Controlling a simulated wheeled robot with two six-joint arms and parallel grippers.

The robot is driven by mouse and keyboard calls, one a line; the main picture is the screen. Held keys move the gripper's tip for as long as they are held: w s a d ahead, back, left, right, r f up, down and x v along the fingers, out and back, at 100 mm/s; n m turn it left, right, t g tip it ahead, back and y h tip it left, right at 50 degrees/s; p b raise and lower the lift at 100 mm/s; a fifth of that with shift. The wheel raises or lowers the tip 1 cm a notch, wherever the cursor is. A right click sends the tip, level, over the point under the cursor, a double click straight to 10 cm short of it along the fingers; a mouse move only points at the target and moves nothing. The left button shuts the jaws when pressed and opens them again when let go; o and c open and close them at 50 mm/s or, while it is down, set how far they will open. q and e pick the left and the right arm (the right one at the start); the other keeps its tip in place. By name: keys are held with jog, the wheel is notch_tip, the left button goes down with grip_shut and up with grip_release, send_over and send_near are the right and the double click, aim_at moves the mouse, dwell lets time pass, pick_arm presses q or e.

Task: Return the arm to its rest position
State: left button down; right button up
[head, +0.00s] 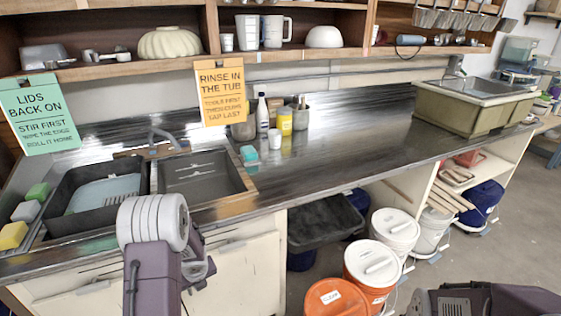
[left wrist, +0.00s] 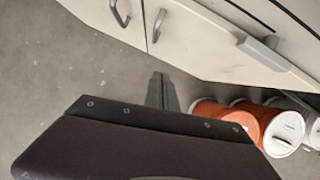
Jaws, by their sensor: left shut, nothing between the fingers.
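My left arm (head: 155,232) rises at the lower left of the head view, in front of the sink cabinet, and its gripper is not visible there. In the left wrist view my left gripper (left wrist: 162,92) is shut and empty, with bare floor behind its fingers and the white cabinet doors (left wrist: 190,35) beyond. Part of my right arm (head: 490,300) shows at the bottom right of the head view. My right gripper is out of view.
Orange buckets (head: 337,299) and white-lidded buckets (head: 395,230) stand on the floor right of the cabinet; some show in the left wrist view (left wrist: 258,122). A metal counter (head: 345,125) with a double sink (head: 200,173) runs across. Grey floor (head: 510,225) is open at right.

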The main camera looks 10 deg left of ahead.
pick_arm(q)
jog(key=w+d+r+n+t+p, duration=0.15)
jog(key=d+r+n, duration=0.25)
jog(key=d+r, duration=0.75)
jog(key=s+d+n+g+h, duration=0.1)
jog(key=s+d+n, duration=0.1)
jog(key=s+n, duration=0.3)
jog(key=s+d+r+n+g+h, duration=0.1)
jog(key=s+d+n, duration=0.2)
jog(key=n, duration=0.7)
jog(key=s+d+n+g+h+p, duration=0.1)
jog(key=s+d+n, duration=0.1)
jog(key=s+n, duration=0.5)
jog(key=shift+s+d+r+n, duration=0.2)
jog(key=shift+s+d+n, duration=0.2)
